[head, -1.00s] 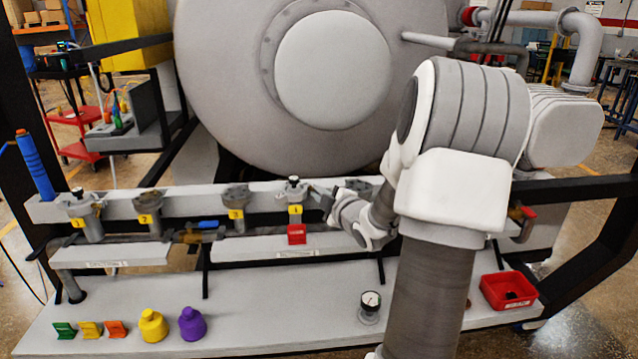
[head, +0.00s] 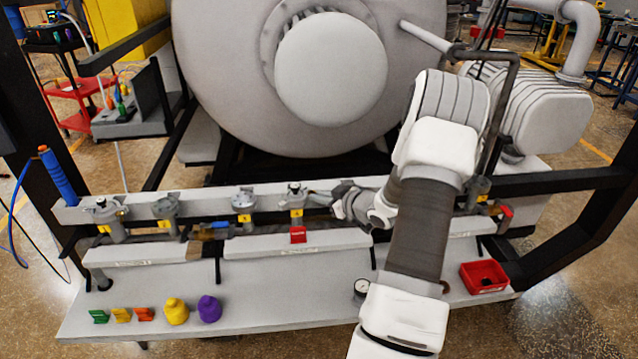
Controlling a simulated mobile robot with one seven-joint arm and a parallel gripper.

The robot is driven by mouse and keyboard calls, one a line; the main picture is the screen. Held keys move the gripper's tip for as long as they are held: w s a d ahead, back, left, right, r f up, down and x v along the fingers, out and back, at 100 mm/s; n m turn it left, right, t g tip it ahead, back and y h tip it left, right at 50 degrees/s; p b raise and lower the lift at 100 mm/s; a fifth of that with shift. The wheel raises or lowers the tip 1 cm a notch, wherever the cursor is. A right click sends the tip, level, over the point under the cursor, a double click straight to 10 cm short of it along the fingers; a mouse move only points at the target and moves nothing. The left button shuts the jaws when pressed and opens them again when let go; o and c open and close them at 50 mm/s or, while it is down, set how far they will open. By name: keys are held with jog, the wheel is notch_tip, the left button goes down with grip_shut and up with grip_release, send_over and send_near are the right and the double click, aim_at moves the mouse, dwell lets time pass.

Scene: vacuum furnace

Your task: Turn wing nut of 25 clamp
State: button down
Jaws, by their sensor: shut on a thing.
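A grey clamp (head: 296,199) with a small dark-topped fitting sits on the pale rail, fourth from the left, above a yellow label and a red block. My gripper (head: 311,194) reaches it from the right, with its fingers at the clamp's right side. It is shut on what appears to be the clamp's wing nut, which is too small and covered by the fingers to make out. How far the nut is turned cannot be told. Similar fittings stand on the rail to the left: first (head: 105,210), second (head: 166,208) and third (head: 244,200).
Behind the rail is the large grey furnace chamber (head: 220,90). A blue cylinder (head: 58,176) stands at the left. The shelf's middle is clear.

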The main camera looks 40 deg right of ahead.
jog(key=shift+d+m+y+p, duration=0.1)
jog(key=shift+m+y+p, duration=0.2)
jog(key=shift+m+p, duration=0.65)
jog(key=shift+n+p, duration=0.25)
jog(key=shift+p, duration=0.05)
jog(key=c, duration=1)
grip_release()
jog(key=shift+f+b, duration=0.1)
jog(key=shift+b, duration=0.2)
